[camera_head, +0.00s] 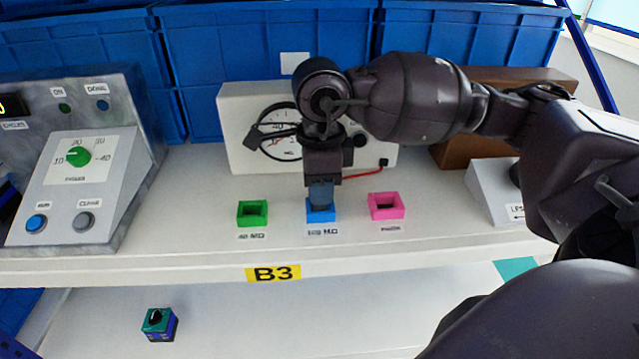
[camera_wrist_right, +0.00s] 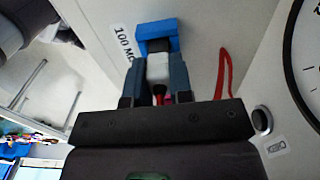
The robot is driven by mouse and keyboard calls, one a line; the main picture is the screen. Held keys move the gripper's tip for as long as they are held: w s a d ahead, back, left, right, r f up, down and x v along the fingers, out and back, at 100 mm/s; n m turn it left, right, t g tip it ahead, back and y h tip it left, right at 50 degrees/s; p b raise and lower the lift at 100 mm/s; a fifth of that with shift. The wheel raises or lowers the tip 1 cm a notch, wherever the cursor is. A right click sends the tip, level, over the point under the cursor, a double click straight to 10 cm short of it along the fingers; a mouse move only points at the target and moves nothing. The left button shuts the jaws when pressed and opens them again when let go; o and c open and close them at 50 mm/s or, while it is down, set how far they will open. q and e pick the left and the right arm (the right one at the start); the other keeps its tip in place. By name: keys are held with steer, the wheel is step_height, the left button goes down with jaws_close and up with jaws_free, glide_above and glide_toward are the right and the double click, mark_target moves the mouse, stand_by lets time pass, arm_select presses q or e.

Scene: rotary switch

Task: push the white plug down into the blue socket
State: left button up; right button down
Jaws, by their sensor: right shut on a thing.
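The blue socket (camera_head: 320,214) stands on the white shelf between the green and pink sockets. My right gripper (camera_head: 320,195) is directly above it, pointing down, and hides the plug in the head view. In the right wrist view the white plug (camera_wrist_right: 158,68) sits between the two fingers of my right gripper (camera_wrist_right: 160,75), which is shut on it. The plug's dark end meets the blue socket (camera_wrist_right: 157,36); how deep it sits I cannot tell. A red wire shows behind the plug. My left gripper is not in view.
A green socket (camera_head: 252,213) stands to the left and a pink socket (camera_head: 386,206) to the right. A dial meter (camera_head: 240,130) stands close behind. A grey control panel (camera_head: 75,190) is at the left. The shelf front is clear.

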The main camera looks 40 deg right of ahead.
steer(key=shift+f+b, duration=0.5)
steer(key=shift+f, duration=0.3)
steer(key=c, duration=1)
jaws_free()
steer(key=shift+r, duration=0.1)
steer(key=shift+c, duration=0.2)
steer(key=shift+o, duration=0.5)
steer(key=shift+r, duration=0.2)
step_height(320, 180, up, 10)
steer(key=shift+f+p, duration=0.2)
steer(key=shift+p, duration=0.15)
steer(key=shift+r, duration=0.4)
